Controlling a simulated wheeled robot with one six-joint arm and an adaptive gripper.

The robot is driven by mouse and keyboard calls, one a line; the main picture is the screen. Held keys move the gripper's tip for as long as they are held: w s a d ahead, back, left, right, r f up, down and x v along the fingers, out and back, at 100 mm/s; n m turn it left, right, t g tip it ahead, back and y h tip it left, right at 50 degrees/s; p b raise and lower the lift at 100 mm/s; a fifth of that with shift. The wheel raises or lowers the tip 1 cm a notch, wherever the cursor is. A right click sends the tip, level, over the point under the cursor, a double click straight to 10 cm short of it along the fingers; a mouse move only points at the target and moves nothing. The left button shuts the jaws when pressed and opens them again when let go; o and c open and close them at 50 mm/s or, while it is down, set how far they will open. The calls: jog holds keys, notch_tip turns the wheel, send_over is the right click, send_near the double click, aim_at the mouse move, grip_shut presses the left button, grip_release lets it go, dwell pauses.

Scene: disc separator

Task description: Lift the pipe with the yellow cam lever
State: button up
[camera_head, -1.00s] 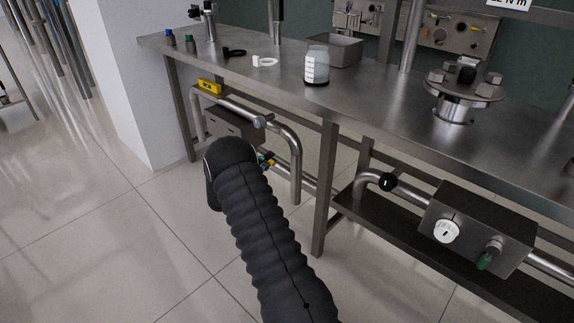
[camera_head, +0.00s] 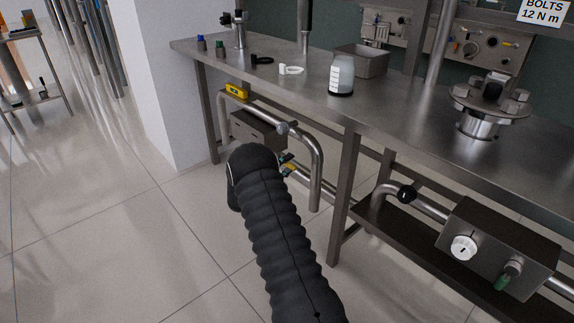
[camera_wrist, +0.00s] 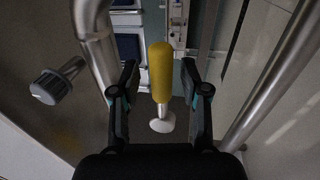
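A lever with a yellow grip (camera_wrist: 160,72) and a metal stem stands between the fingers of my gripper in the wrist view. My gripper (camera_wrist: 158,68) is open, with a gap on each side of the yellow grip. In the head view my gripper (camera_head: 287,164) is mostly hidden behind my dark arm, below the bench, with a small yellow patch beside it. A bent silver pipe (camera_head: 315,160) runs there under the bench. In the wrist view a bent pipe (camera_wrist: 95,42) passes left of my fingers. I cannot tell which pipe the lever joins.
The steel bench (camera_head: 290,93) and its leg (camera_head: 343,195) stand close to my arm. A grey knob (camera_wrist: 55,85) is left of my gripper, and a straight bar (camera_wrist: 275,80) is at right. A box with a white dial (camera_head: 463,248) sits lower right.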

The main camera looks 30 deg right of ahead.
jog(key=v, duration=1.2)
jog(key=shift+f, duration=0.1)
